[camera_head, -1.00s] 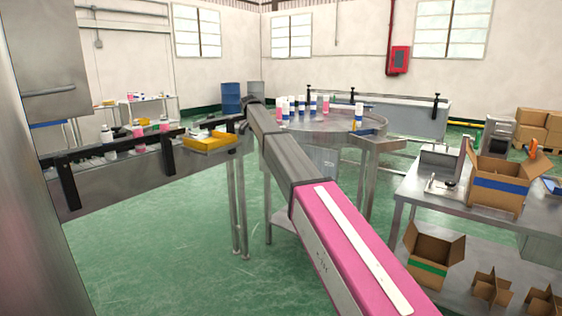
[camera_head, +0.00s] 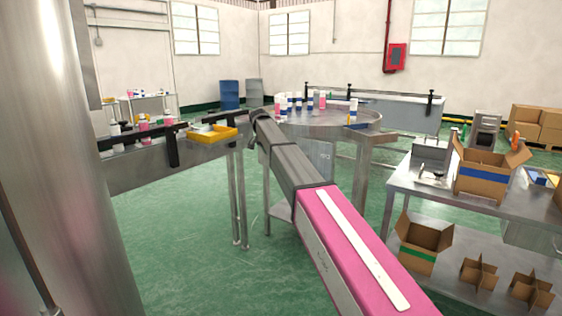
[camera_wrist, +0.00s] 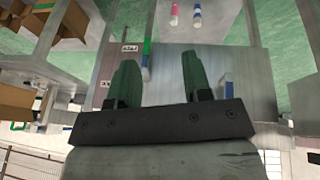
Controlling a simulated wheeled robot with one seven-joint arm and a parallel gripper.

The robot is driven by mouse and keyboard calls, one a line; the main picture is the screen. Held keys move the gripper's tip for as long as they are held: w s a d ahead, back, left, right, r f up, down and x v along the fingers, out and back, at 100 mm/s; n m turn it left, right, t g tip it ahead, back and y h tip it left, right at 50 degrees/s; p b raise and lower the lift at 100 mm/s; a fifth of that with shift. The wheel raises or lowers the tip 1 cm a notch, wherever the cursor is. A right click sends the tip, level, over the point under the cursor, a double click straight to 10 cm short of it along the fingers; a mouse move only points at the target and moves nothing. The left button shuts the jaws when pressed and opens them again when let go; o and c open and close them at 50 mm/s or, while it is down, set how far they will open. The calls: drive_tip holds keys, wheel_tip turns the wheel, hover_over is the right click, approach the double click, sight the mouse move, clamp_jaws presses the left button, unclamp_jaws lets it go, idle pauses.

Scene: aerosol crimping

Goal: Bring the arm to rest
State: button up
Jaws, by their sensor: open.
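My gripper (camera_wrist: 158,78) shows in the wrist view with its two green fingers spread apart. It is open and nothing is held between the fingers. A grey metal surface lies beyond the fingertips; I cannot tell how far. In the head view my arm, pink and grey, stretches from the lower right towards the middle, and its far end is small beside the yellow tray (camera_head: 212,134). The gripper's fingers cannot be made out in the head view.
A round table (camera_head: 330,117) with several bottles stands beyond my arm. A conveyor (camera_head: 150,165) with bottles and a dark rail runs at left. A steel bench (camera_head: 425,186) with an open carton (camera_head: 484,181) stands at right. Green floor (camera_head: 190,235) is free between them.

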drive_tip(key=s+d+f+n+g+y, duration=0.1)
drive_tip(key=s+d+f+n, duration=0.1)
drive_tip(key=s+d+f, duration=0.75)
drive_tip(key=s+d+f+n, duration=0.1)
drive_tip(key=s+d+f, duration=0.5)
drive_tip(key=s+f, duration=0.55)
drive_tip(key=s+d+f+n, duration=0.1)
drive_tip(key=s+f, duration=0.3)
drive_tip(key=s, duration=0.4)
drive_tip(key=s+d+f+n+g+y, duration=0.1)
drive_tip(key=s+d+f, duration=0.3)
drive_tip(key=s, duration=0.4)
drive_tip(key=s+d+f+n+y, duration=0.1)
drive_tip(key=s+d+f, duration=0.2)
drive_tip(key=s, duration=0.6)
drive_tip(key=shift+d+f, duration=0.25)
drive_tip(key=shift+f, duration=0.5)
